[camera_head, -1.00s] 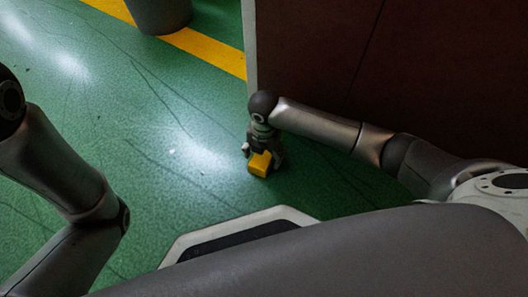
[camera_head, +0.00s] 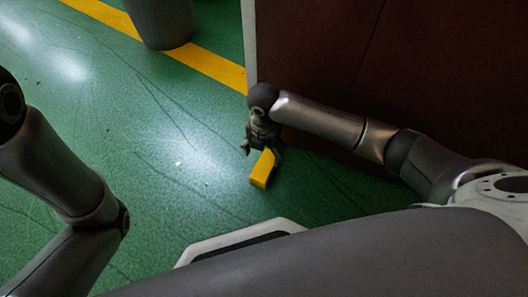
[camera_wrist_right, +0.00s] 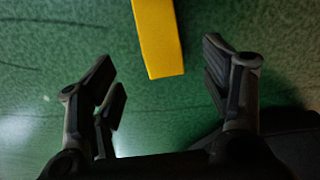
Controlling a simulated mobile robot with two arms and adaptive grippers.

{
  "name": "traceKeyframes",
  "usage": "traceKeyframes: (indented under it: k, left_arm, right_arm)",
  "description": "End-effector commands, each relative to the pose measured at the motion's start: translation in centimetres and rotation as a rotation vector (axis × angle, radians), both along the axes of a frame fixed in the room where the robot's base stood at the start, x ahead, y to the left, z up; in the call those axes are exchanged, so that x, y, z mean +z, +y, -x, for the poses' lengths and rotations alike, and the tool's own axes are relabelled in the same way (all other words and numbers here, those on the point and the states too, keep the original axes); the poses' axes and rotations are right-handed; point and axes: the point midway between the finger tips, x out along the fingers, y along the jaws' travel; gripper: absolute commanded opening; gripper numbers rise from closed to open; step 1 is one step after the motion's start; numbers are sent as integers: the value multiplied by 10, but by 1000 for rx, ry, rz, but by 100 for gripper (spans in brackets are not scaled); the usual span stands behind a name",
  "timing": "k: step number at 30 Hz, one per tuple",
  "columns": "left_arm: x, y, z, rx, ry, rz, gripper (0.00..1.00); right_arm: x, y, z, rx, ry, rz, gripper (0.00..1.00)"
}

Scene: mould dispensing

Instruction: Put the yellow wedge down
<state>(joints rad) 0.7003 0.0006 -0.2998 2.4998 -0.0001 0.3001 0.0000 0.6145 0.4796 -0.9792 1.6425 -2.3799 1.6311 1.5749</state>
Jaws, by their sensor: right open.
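The yellow wedge (camera_head: 262,170) is below my right gripper in the head view, over the green floor; its upper end is partly hidden by the gripper. In the right wrist view the wedge (camera_wrist_right: 159,38) is at the top, between and beyond the fingers, with a gap on both sides. My right gripper (camera_head: 262,149) is open, and its spread fingers (camera_wrist_right: 162,82) touch nothing in the wrist view. The wedge seems to lie on the floor, but its contact with the floor is hard to judge. My left arm is at the left edge; its gripper is out of view.
A dark brown cabinet (camera_head: 400,60) with a pale edge stands close behind my right arm. A grey cylindrical bin (camera_head: 163,22) stands at the top by the yellow floor line (camera_head: 215,66). The green floor (camera_head: 150,150) left of the right gripper is clear.

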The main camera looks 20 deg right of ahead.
Motion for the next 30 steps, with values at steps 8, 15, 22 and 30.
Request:
traceKeyframes:
  k: [8, 15, 22, 30]
  left_arm:
    - [15, 0, 0, 0, 0, 0, 40]
    - [14, 0, 0, 0, 0, 0, 40]
    - [14, 0, 0, 0, 0, 0, 40]
    - [14, 0, 0, -1, 0, 0, 40]
  right_arm:
    - [23, 0, 0, 1, 0, 0, 71]
    - [27, 11, 1, 23, 0, -39, 71]
    - [113, 136, 20, 301, -30, -529, 71]
    - [342, 247, 91, 702, -225, -1348, 71]
